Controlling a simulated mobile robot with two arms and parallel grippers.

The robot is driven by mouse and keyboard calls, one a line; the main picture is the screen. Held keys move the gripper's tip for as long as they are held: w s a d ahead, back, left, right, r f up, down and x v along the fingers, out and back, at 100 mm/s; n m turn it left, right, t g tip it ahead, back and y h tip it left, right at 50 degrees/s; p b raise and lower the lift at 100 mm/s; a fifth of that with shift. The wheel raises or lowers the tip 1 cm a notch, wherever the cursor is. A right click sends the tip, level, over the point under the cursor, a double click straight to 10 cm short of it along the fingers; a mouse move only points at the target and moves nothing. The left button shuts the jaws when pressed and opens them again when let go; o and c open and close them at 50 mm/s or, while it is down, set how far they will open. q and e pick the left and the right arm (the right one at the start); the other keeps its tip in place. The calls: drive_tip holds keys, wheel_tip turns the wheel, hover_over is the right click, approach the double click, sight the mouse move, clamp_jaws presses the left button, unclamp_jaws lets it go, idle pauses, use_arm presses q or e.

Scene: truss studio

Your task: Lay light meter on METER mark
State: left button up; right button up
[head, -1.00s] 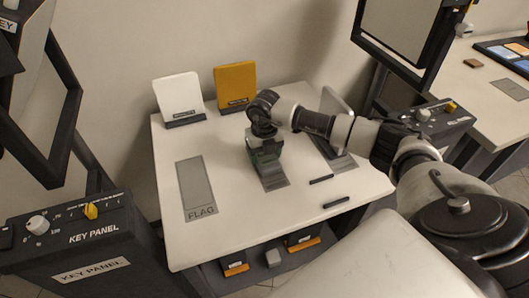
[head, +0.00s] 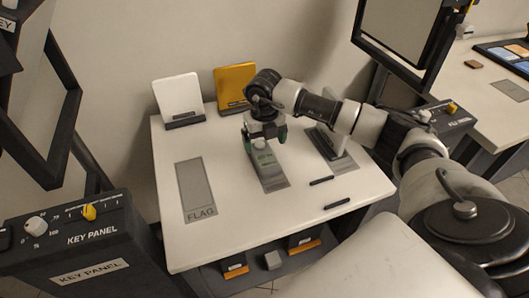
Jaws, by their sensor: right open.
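My right gripper (head: 264,141) is above the middle of the white table, pointing down, with its fingers apart. Directly below it a grey-green light meter (head: 264,160) lies on a grey rectangular mark (head: 276,184). The gripper hides the meter's far end, and the meter covers much of the mark. The mark's lettering is too small to read. I cannot tell whether the fingertips still touch the meter's sides. My left gripper is not in view.
The white table (head: 235,223) has a bare grey FLAG mark (head: 194,190) at left. White (head: 178,95) and orange (head: 234,86) panels stand in holders behind. An upright plate (head: 327,138) stands right of the meter. Two dark strips (head: 337,203) lie at front right.

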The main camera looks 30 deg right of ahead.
sight(264, 155)
wheel_tip(264, 155, up, 6)
drive_tip(key=shift+r, duration=0.2)
idle(2.9)
